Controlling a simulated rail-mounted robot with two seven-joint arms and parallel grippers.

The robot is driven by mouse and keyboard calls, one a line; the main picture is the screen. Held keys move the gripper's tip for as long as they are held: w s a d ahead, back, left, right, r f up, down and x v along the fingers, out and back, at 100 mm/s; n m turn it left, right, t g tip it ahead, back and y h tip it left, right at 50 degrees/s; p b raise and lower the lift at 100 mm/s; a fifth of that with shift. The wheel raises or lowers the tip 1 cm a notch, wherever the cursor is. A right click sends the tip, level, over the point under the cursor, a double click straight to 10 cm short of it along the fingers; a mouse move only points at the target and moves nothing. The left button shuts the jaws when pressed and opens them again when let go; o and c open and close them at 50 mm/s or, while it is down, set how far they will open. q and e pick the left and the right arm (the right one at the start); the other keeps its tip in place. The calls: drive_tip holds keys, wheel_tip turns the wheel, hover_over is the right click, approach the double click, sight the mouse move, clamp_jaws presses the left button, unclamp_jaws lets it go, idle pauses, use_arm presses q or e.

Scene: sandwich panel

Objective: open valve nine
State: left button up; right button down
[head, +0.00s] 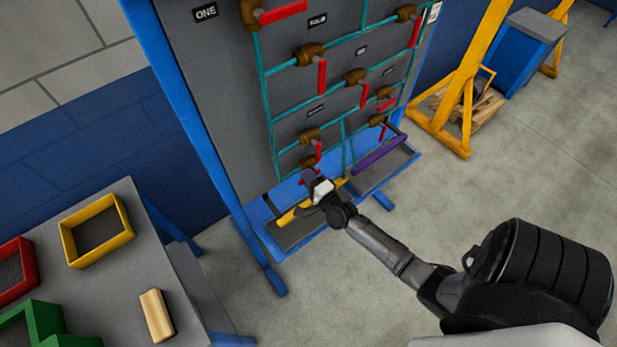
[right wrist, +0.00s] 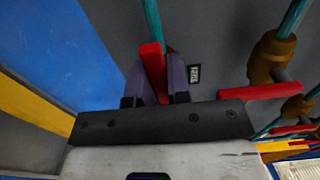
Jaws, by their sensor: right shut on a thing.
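The grey panel (head: 225,100) carries teal pipes and several brown valves with red handles. My right gripper (head: 309,178) is at the lowest valve (head: 306,163), near the panel's bottom edge. In the right wrist view, my right gripper (right wrist: 158,85) is shut on a red handle (right wrist: 152,62), one finger on each side. The handle lies roughly in line with a teal pipe (right wrist: 152,18) above it. The valve's body is mostly hidden behind the fingers. A small label (right wrist: 194,74) beside it is too small to read surely. My left gripper is out of view.
Another valve (right wrist: 272,58) with a red handle (right wrist: 258,91) is just to the right in the wrist view. A tray with a yellow object (head: 287,218) and a purple bar (head: 380,155) lie below the panel. A table (head: 130,267) with bins stands at left.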

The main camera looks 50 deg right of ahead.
drive_tip(key=c, duration=1.1)
unclamp_jaws()
drive_tip(key=v, duration=1.3)
drive_tip(key=shift+s+a, duration=0.1)
drive_tip(key=shift+s, duration=0.3)
